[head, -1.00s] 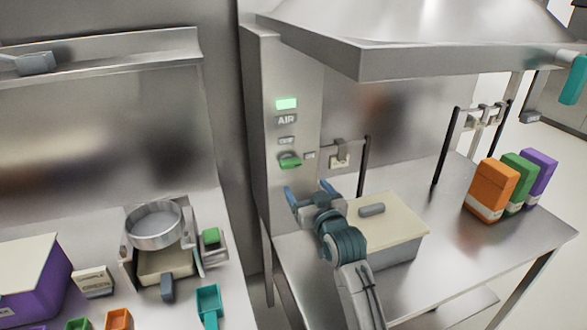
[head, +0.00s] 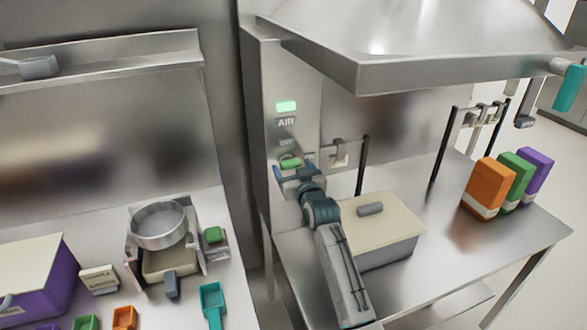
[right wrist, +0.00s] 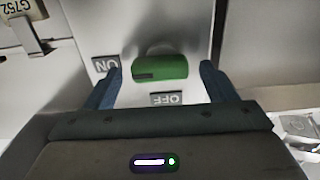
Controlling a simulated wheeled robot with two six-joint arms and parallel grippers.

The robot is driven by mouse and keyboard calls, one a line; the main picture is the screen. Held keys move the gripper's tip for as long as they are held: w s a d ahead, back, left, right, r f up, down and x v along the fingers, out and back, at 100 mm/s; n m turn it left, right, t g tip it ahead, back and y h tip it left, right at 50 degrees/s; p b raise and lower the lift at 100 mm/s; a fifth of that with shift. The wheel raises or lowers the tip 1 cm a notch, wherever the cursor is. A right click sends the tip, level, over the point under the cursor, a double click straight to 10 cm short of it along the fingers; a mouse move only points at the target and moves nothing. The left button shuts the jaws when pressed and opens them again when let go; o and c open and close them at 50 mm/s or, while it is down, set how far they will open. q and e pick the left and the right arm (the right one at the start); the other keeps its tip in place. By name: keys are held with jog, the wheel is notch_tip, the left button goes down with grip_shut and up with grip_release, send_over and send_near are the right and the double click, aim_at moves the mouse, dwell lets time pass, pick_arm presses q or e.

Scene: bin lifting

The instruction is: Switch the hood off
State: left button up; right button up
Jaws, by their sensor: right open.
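The green hood switch knob (head: 290,162) is on the steel panel at the left of the hood (head: 440,72). A lit green lamp (head: 286,106) and an AIR label (head: 286,123) are above it. In the right wrist view, which is upside down, the knob (right wrist: 160,68) lies crosswise, its dark mark toward the ON label (right wrist: 106,64). The OFF label (right wrist: 173,98) shows nearer to the gripper. My right gripper (head: 298,174) is open, with its fingertips on either side of the knob and a visible gap to each. My left gripper is not in view.
A lidded box (head: 385,229) stands on the steel table beside my right arm. Orange, green and purple boxes (head: 490,188) stand farther right. The left counter holds a round pan (head: 159,226) and bins.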

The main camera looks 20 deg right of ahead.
jog(key=shift+c, duration=0.2)
jog(key=c, duration=1)
jog(key=shift+o, duration=0.3)
jog(key=shift+n, duration=0.3)
jog(key=n, duration=0.3)
jog(key=shift+a+n, duration=0.1)
jog(key=shift+n, duration=0.2)
jog(key=n, duration=0.4)
jog(key=shift+r+n+b, duration=0.1)
jog(key=shift+n+b, duration=0.2)
jog(key=n, duration=0.4)
jog(key=shift+a, duration=0.15)
jog(key=n+b, duration=0.1)
jog(key=n, duration=0.4)
jog(key=shift+a, duration=0.1)
